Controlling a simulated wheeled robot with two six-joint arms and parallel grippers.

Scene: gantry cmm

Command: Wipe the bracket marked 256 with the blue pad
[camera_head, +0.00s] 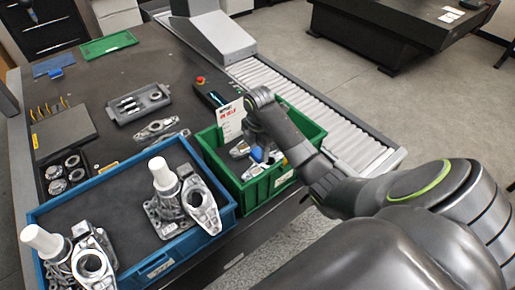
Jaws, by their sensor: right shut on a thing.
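My right gripper (260,147) reaches down into the green bin (308,139), mostly hidden behind my own arm. It is shut on the small blue pad (257,155), which shows just below the fingers. The pad is at a grey metal bracket (252,171) in the bin; I cannot tell whether it touches it. No number 256 can be read on any part. A white card with red print (231,121) stands at the bin's far left side; its text is too small to read. My left gripper is not in view.
A blue bin (146,267) at the front left holds metal castings with white cylinders. A grey tray (139,103), a loose casting (156,130), a blue item (53,66) and a green lid (108,46) lie on the dark table. A roller conveyor (330,130) runs behind the green bin.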

